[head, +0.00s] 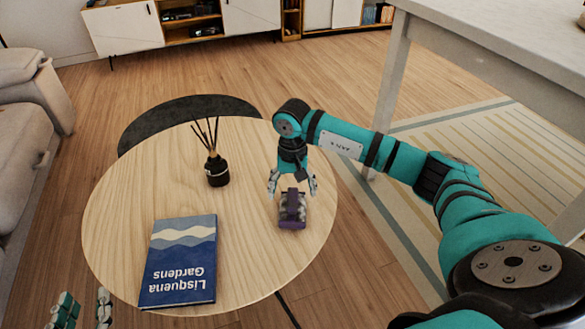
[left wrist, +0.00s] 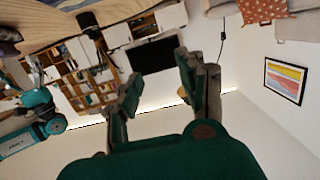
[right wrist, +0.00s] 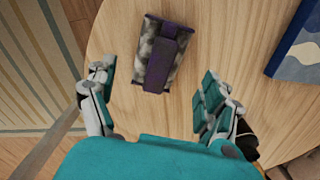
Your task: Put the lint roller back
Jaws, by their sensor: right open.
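A purple object with mottled grey-white sides (head: 292,210), which I take for the lint roller, lies on the right part of the round wooden table (head: 240,260). It also shows in the right wrist view (right wrist: 158,55), just ahead of the fingers. My right gripper (head: 293,187) is open and empty, above and just behind the roller's far end, with its fingers apart to either side and not around its middle. My left gripper (head: 84,303) is at the bottom left corner, partly cut off. The left wrist view shows its fingers (left wrist: 160,82) spread with nothing between them.
A blue book (head: 180,262) lies at the table's front left. A dark reed diffuser (head: 217,170) stands near the table's middle. A black lower tabletop (head: 180,108) shows behind. A tall pale table (head: 480,50) stands at the right, and a sofa (head: 30,110) at the left.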

